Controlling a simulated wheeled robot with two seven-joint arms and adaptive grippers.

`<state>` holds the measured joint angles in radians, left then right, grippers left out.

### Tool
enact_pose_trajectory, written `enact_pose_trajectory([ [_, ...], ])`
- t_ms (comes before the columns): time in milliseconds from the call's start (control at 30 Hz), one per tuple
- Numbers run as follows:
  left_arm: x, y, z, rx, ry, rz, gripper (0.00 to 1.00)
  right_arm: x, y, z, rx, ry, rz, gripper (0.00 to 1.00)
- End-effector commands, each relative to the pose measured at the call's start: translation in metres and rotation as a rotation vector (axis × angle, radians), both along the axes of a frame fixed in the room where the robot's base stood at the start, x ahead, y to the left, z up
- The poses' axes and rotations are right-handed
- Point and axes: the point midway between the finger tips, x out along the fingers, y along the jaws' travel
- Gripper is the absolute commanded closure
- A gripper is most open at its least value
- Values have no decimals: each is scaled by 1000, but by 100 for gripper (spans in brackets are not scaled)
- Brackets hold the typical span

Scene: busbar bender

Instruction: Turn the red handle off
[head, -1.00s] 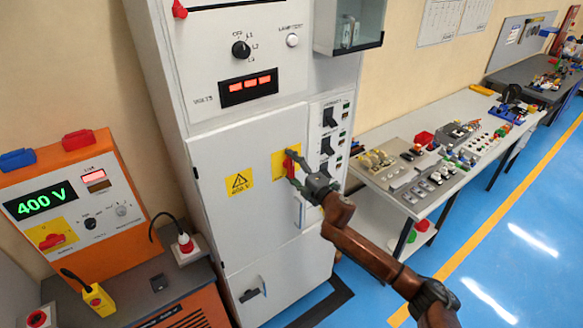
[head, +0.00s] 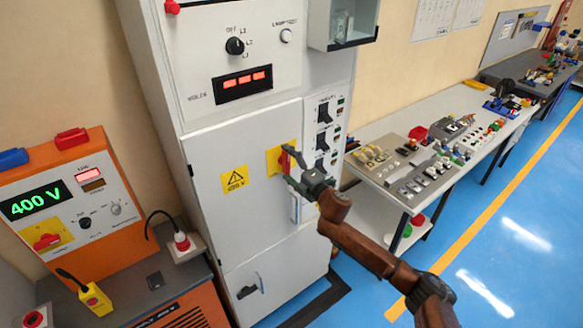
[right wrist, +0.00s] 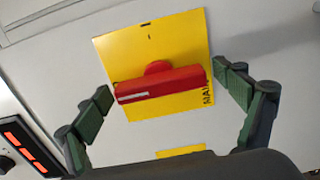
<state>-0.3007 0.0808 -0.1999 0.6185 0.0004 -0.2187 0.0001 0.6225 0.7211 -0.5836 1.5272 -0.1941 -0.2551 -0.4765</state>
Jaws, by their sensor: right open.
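The red handle (head: 284,162) is on a yellow plate on the grey cabinet's door in the head view, partly hidden by my right gripper. In the right wrist view the red handle (right wrist: 160,84) lies across its yellow plate (right wrist: 150,46), roughly in line with the gap between my fingers. My right gripper (head: 293,167) is open, with one finger near each end of the handle. I cannot tell whether either finger touches it. The cabinet's display (head: 243,84) shows lit red digits. My left gripper is not in view.
An orange unit (head: 75,198) at left reads 400 V and has another red handle (head: 47,241) on a yellow plate. A table (head: 405,195) with components stands right of the cabinet. Black switches (head: 323,112) line the cabinet's right side. The blue floor (head: 500,215) at right is clear.

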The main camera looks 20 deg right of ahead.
Motion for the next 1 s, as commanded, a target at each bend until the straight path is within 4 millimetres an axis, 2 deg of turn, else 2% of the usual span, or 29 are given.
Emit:
enact_pose_trajectory([
  [167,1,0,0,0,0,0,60,-22,-9,-1,0,1,0,10],
  [400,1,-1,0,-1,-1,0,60,-70,-26,-2,-2,2,0,10],
  [600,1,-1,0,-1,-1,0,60,-99,-37,-1,-2,2,-1,10],
  [767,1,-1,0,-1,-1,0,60,-109,-40,0,-1,0,0,10],
  [1000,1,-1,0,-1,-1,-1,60,-111,-41,0,-1,0,-1,10],
])
